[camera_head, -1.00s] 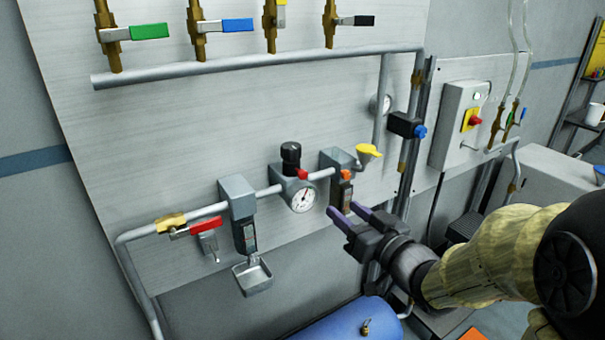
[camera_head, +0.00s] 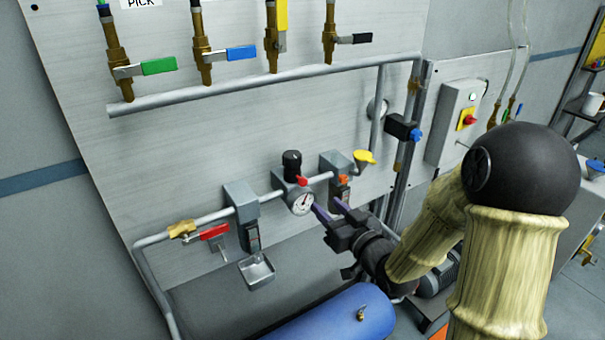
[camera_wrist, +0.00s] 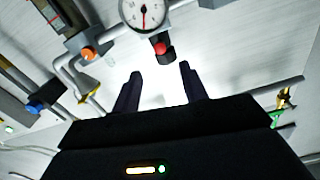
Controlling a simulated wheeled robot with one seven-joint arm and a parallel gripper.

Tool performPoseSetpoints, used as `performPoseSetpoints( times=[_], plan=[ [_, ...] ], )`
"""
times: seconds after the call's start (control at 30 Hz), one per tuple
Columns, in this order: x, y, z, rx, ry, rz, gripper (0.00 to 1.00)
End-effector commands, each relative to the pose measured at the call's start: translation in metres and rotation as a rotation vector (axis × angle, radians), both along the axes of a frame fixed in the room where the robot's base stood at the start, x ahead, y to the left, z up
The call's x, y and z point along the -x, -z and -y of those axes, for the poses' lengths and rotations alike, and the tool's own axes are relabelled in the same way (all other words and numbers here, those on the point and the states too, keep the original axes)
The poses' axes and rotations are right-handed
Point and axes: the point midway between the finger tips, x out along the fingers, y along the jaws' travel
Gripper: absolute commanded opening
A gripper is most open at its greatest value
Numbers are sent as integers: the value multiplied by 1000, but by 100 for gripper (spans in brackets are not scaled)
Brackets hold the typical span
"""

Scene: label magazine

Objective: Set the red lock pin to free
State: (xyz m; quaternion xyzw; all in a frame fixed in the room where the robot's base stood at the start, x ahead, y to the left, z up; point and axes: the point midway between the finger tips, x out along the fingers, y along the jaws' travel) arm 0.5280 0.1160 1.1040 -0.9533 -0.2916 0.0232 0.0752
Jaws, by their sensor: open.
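The red lock pin (camera_head: 302,181) is small and sits at the base of the regulator's black knob (camera_head: 291,160), just above the round gauge (camera_head: 301,202). In the wrist view the red pin (camera_wrist: 160,48) shows between the gauge (camera_wrist: 145,14) and the black knob (camera_wrist: 168,57). My gripper (camera_head: 329,208) is open and empty, its dark fingers just right of the gauge. In the wrist view the open fingers (camera_wrist: 160,74) point toward the knob, with the pin beyond the gap between the tips. I see no contact. The pin's exact setting is too small to tell.
A red-handled valve (camera_head: 214,231) and small tray (camera_head: 256,271) are at left. A blue tank (camera_head: 345,318) lies below. Coloured valve handles line the top pipe.

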Motion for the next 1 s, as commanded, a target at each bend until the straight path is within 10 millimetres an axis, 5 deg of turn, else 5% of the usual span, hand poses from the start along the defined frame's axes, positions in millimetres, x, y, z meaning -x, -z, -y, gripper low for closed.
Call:
performPoseSetpoints(
  times=[0.6, 1.0],
  plan=[
    [-87, -1, -59, -1, -1, 0, 43],
    [-98, 0, -67, 0, -1, 0, 43]
  ],
)
